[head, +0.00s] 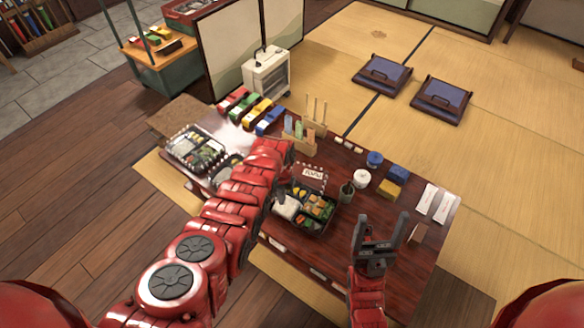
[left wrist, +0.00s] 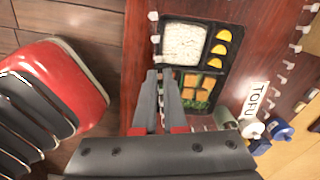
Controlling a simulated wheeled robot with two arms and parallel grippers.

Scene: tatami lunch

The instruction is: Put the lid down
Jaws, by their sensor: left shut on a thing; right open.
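My left gripper (left wrist: 160,76) has its fingers close together over the near edge of the open bento box (left wrist: 206,18). In the head view my red left arm hides most of this gripper. It is shut on the lid, which looks clear with a dashed black-and-white rim (head: 311,164); its full outline is hard to make out. A "TOFU" label (head: 313,174) shows beside the gripper, also in the left wrist view (left wrist: 257,100). The bento (head: 318,228) holds rice, orange pieces and greens. My right gripper (head: 381,226) is open and empty above the table's front right.
Another bento (head: 180,160) with a dashed rim stands at the table's left. Coloured toy-like blocks (head: 255,109), a wooden rack (head: 302,143), a white jar (head: 361,178), blue and yellow blocks (head: 392,182) and white packets (head: 436,203) stand around. Some dark tabletop (head: 330,255) is bare in front.

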